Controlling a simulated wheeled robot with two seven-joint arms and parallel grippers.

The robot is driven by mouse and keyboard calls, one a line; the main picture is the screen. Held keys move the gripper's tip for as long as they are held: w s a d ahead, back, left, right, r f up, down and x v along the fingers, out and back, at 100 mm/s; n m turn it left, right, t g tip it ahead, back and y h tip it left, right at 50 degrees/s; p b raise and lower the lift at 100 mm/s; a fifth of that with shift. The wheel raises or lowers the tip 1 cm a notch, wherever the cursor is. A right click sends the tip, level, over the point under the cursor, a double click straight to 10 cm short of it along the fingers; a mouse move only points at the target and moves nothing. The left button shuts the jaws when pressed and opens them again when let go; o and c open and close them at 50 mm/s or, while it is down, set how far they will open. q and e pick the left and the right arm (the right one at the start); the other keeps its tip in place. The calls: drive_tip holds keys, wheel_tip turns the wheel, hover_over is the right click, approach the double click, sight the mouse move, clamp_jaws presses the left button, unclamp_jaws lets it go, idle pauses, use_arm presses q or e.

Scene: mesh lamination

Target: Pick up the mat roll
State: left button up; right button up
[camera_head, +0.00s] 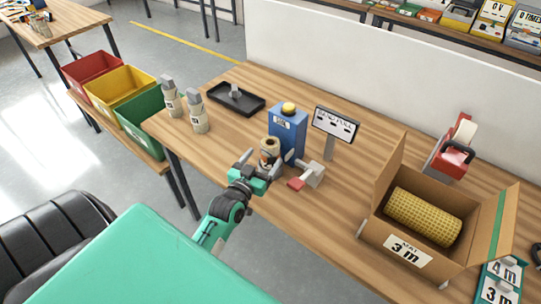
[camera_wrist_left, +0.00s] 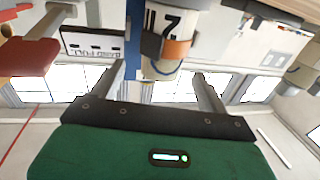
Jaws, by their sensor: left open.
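The mat roll (camera_head: 424,216) is a yellow, patterned cylinder lying inside an open cardboard box (camera_head: 378,236) labelled "MAT 3 m" on the right of the table. My left gripper (camera_head: 268,159) is well to the left of it, near the table's front edge. Its fingers are apart, with a small cream can-like roll (camera_head: 270,145) with a dark and orange band close beyond them. In the left wrist view, this roll (camera_wrist_left: 160,67) appears between the fingertips of the left gripper (camera_wrist_left: 158,74); I cannot tell whether they touch it. My right gripper is not in view.
A blue box (camera_head: 287,133) with a yellow top, a sign on a post (camera_head: 335,127) and a grey-and-red tool (camera_head: 311,175) stand near my left gripper. Two bottles (camera_head: 196,112) and a black tray (camera_head: 237,98) are farther left. A red dispenser (camera_head: 451,158) stands behind the box.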

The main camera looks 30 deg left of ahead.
sight(266, 153)
use_arm(q)
drive_tip(key=shift+w+a+f+p, duration=0.1)
drive_tip(key=shift+w+a+p, duration=0.2)
drive_tip(key=shift+w, duration=0.75)
drive_tip(key=shift+w+a+f+p, duration=0.1)
drive_tip(key=shift+w+p, duration=0.25)
drive_tip(key=shift+w, duration=0.75)
drive_tip(key=shift+w+a+p, duration=0.15)
drive_tip(key=shift+w+p, duration=0.2)
drive_tip(key=shift+w, duration=0.7)
drive_tip(key=c, duration=1.3)
drive_tip(key=shift+r, duration=0.1)
